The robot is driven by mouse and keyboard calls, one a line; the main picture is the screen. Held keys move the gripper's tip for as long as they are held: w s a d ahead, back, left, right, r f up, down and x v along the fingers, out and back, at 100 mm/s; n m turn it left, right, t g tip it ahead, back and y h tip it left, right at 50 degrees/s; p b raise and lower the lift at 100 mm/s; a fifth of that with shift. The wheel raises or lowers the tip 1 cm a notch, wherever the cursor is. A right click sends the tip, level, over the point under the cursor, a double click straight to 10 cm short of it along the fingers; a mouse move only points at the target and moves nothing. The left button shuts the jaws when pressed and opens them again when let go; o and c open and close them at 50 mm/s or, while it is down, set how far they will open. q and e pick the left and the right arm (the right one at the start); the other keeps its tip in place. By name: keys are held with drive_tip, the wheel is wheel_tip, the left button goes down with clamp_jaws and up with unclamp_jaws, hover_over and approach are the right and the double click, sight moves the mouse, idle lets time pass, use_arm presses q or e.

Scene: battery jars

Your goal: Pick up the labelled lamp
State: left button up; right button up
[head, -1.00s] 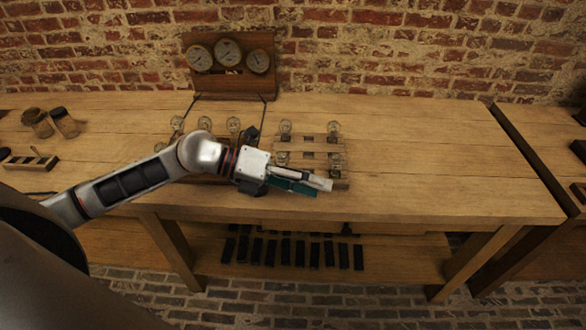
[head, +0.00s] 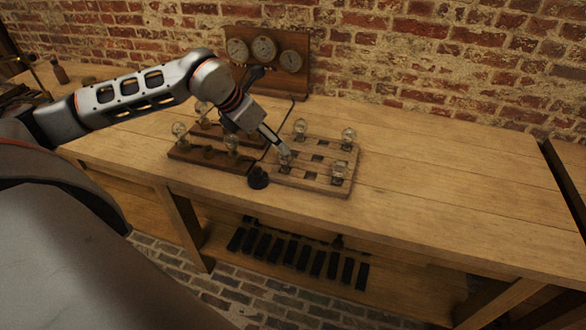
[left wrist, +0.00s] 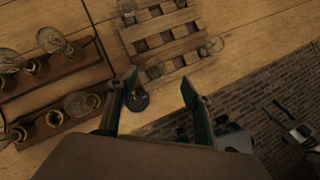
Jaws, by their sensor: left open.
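Several clear glass lamps stand on a light wooden rack (head: 318,178): one at the back left (head: 299,127), one at the back right (head: 348,136), one at the front left (head: 285,158) and one at the front right (head: 338,173). I cannot make out a label on any lamp. My left gripper (head: 279,144) points down beside the front-left lamp and partly overlaps it in the head view. In the left wrist view the gripper (left wrist: 160,92) is open and empty, with the rack (left wrist: 160,28) and a lamp (left wrist: 153,68) beyond its fingers.
A dark wooden rack (head: 200,156) with more lamps stands left of the light rack. A small black round object (head: 258,178) sits between them near the front. A board with three gauges (head: 264,50) stands behind. The bench top to the right (head: 430,190) is clear.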

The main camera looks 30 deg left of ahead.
sight(285, 162)
use_arm(q)
drive_tip(key=x, duration=0.5)
drive_tip(key=p+x, duration=0.1)
drive_tip(key=x, duration=0.1)
drive_tip(key=shift+w+a+f, duration=0.25)
drive_tip(key=shift+w+a, duration=0.05)
drive_tip(key=c, duration=1.1)
